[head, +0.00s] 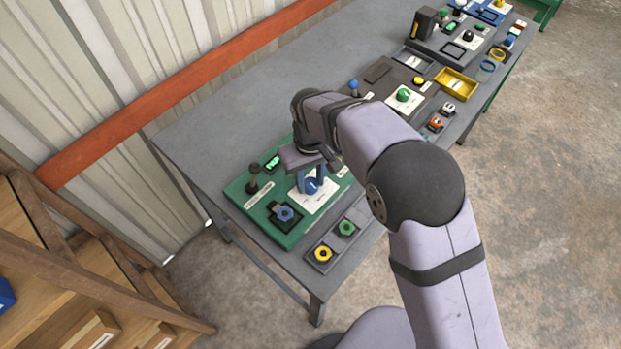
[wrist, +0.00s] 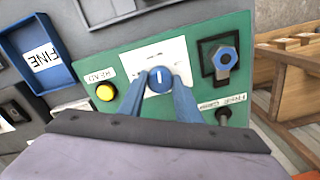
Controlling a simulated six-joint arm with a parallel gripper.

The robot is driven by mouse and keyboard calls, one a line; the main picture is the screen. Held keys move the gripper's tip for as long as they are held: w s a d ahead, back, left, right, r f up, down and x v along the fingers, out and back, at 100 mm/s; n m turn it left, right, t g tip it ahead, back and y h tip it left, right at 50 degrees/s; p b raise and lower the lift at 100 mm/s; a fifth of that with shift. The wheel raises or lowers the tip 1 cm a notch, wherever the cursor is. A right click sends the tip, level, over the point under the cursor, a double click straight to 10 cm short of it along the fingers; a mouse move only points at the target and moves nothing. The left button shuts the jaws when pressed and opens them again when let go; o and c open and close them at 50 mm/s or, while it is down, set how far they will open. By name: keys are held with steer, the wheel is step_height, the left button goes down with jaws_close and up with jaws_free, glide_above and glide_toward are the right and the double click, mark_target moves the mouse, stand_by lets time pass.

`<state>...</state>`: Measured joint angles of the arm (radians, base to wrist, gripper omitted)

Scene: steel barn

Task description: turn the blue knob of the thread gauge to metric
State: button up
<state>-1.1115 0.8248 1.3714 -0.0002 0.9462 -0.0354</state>
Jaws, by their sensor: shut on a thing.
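The blue knob (wrist: 159,80) sits on a white dial plate (wrist: 150,52) on the green thread gauge panel (wrist: 120,62). My gripper (wrist: 158,90) is shut on the knob, one blue finger on each side. The knob's white pointer line runs nearly straight up and down in the wrist view. The dial's markings are too small to read, and the fingers cover part of the plate. In the head view the knob (head: 312,186) shows below my gripper (head: 312,178), near the middle of the green panel (head: 240,191).
On the panel are a yellow button (wrist: 106,92), a blue hex nut (wrist: 224,60) in a black square and a black upright post (head: 253,176). A tray with yellow and green nuts (head: 322,254) lies in front. Other devices crowd the grey bench (head: 228,116) farther right.

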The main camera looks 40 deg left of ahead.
mark_target(310, 183)
steer(key=shift+r+n, duration=0.1)
steer(key=shift+n, duration=0.8)
steer(key=o, duration=1.1)
steer(key=shift+c, duration=0.2)
steer(key=shift+r+b, duration=1.15)
steer(key=shift+r, duration=2.5)
